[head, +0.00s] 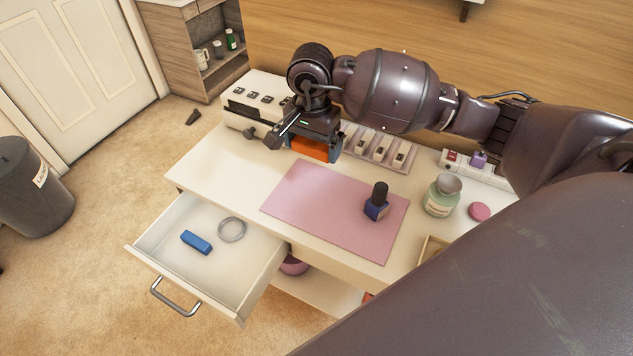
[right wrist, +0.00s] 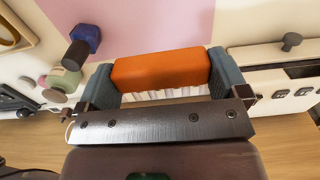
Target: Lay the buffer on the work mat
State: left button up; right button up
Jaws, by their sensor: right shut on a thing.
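The orange block-shaped buffer (head: 315,150) is held in my right gripper (head: 313,146), over the back left edge of the work mat. In the right wrist view the orange buffer (right wrist: 160,69) spans between the two fingers. The pink work mat (head: 318,205) lies flat on the white table, and part of it shows in the right wrist view (right wrist: 150,28). A dark blue bottle with a black cap (head: 376,203) stands on the right part of the mat. I cannot tell the exact gap between buffer and mat. My left gripper is not in view.
An open drawer (head: 175,265) holds a blue block (head: 196,242) and a grey ring (head: 232,229). A white box with switches (head: 252,104) stands behind left. A green jar (head: 441,196) and pink disc (head: 479,211) stand right. The mat's left and middle are clear.

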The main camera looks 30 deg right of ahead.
jog(key=b, duration=0.1)
send_over(313, 196)
notch_tip(313, 196, down, 9)
jog(key=shift+r, duration=0.1)
jog(key=shift+f+b, duration=0.5)
jog(key=shift+f, duration=2.3)
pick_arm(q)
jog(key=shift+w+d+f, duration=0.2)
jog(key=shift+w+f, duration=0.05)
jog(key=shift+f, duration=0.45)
pick_arm(e)
jog(key=shift+d, duration=0.1)
jog(key=shift+r, duration=0.1)
jog(key=shift+f, duration=0.25)
jog(key=o, duration=0.5)
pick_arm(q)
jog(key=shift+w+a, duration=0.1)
pick_arm(e)
jog(key=shift+o, duration=0.2)
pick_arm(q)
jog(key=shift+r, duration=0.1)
pick_arm(e)
jog(key=shift+r, duration=0.2)
